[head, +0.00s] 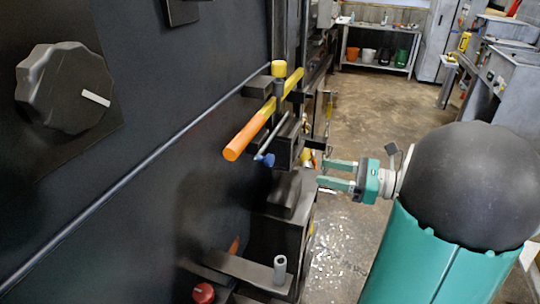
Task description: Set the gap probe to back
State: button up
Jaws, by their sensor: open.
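I cannot tell for sure which part is the gap probe. An orange and yellow bar (253,127) sticks out from the dark machine at the centre, with a thin grey rod ending in a blue knob (265,159) just beside it. Lower down, a short grey peg (280,268) stands upright on a dark bar. My gripper (323,174) is at the centre right, with its two teal fingers apart and pointing left toward the machine. It is right of and slightly below the blue knob, and nothing shows between the fingers.
A large black dial (65,88) with a white mark is on the dark panel at left. A red knob (204,293) sits at the bottom. A long thin rod (130,185) runs along the panel. The wet floor (383,110) behind my gripper is clear, with a shelf (378,66) of buckets beyond.

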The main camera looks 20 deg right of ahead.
aim_at(273, 160)
jog(key=x, duration=1.3)
jog(key=shift+w+a+r, duration=0.1)
jog(key=shift+a+r, duration=0.05)
jog(key=shift+a, duration=0.05)
jog(key=shift+c, duration=0.4)
